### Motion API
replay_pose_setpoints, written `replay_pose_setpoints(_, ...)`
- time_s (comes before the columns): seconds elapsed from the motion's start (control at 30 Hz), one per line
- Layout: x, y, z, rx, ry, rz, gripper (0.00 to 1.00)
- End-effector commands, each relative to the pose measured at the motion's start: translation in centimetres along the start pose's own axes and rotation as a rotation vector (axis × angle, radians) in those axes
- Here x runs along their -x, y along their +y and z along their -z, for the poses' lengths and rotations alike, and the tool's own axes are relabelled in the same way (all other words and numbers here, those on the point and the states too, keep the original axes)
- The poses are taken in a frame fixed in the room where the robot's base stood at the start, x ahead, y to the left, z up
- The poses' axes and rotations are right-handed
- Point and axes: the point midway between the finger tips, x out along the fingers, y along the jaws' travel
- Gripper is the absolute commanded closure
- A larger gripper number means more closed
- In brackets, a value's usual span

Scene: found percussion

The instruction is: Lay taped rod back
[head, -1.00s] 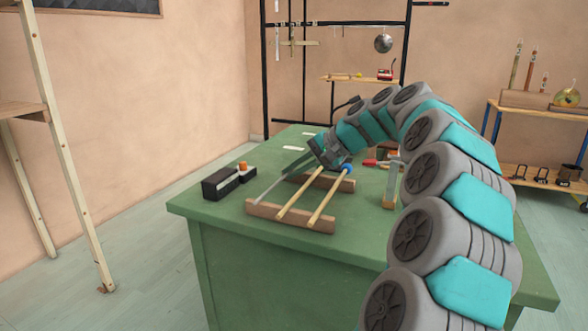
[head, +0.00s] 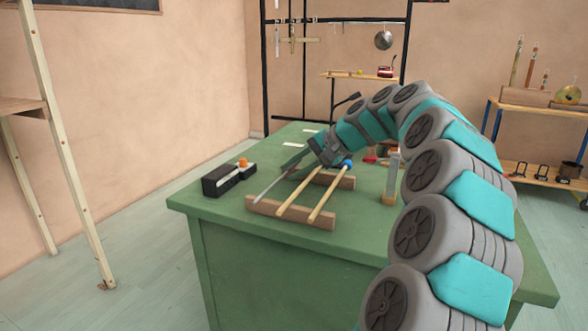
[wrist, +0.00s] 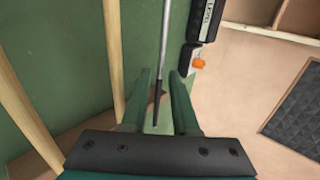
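The thin grey rod (head: 270,188) has its near end on the front wooden rail (head: 290,212) of a rack on the green table. In the wrist view the rod (wrist: 168,50) has a dark, tape-like end, which shows between my fingers. My gripper (head: 294,160) is at the rod's far end; in the wrist view the gripper (wrist: 160,72) is open, with a visible gap on each side of the rod. In the head view my gripper hides the rod's far end, so I cannot tell how it rests on the rear rail (head: 343,182).
Two wooden sticks (head: 300,194) lie across the rails to the right of the rod; one has a blue head (head: 347,165). A black box (head: 219,181) and an orange-topped item (head: 243,166) stand to the left. A clear upright piece on a wooden base (head: 390,198) stands to the right.

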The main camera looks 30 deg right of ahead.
Motion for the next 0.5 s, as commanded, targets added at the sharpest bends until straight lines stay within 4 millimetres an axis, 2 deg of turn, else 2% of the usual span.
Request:
replay_pose_setpoints(0.03, 0.00, 0.01, 0.00, 0.000, 0.000, 0.000, 0.65)
replay_pose_setpoints(0.13, 0.00, 0.01, 0.01, 0.000, 0.000, 0.000, 0.56)
replay_pose_setpoints(0.5, 0.55, 0.01, 0.02, 0.000, 0.000, 0.000, 0.56)
